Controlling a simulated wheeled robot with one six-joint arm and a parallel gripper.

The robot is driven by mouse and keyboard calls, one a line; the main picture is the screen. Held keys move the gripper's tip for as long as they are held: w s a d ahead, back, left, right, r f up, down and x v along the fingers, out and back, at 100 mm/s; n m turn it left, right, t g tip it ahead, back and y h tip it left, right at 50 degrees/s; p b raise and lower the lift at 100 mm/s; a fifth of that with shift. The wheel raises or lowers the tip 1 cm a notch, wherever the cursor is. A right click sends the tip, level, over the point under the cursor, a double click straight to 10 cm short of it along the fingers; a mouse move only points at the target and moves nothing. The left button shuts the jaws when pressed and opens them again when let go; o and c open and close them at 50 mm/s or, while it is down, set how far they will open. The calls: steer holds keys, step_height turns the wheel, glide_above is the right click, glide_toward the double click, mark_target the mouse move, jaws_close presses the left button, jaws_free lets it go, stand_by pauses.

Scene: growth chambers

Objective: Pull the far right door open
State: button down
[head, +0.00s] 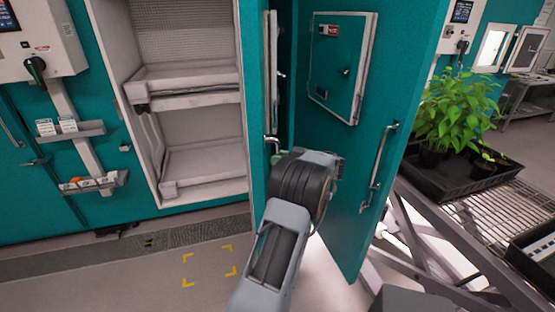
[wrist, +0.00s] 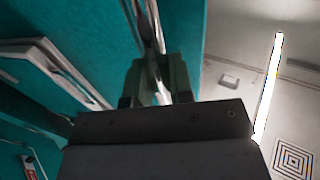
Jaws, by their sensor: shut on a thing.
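My gripper (wrist: 155,72) is shut on an upright metal door handle (wrist: 150,25), its green fingers on both sides of the bar in the wrist view. In the head view my gripper (head: 278,156) is mostly hidden behind my wrist, and the handle's upper part (head: 271,140) shows beside it. The held teal door (head: 256,110) is seen almost edge-on; its angle is hard to tell. A second wide teal door panel (head: 345,165) stands swung out to the right, with a small hatch (head: 340,65) and its own metal handle (head: 380,165).
An open chamber with white shelves (head: 200,160) is at left. A control box (head: 35,40) and small holders are on the wall further left. Potted plants (head: 455,110) in a black tray stand on a wire rack at right. The floor (head: 150,275) front left is clear.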

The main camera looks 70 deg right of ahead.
steer(key=c, duration=1)
jaws_free()
steer(key=shift+c, duration=0.2)
steer(key=s+b, duration=0.3)
steer(key=s, duration=1)
steer(key=shift+s+d, duration=0.25)
steer(key=shift+s, duration=0.15)
steer(key=shift+s, duration=0.1)
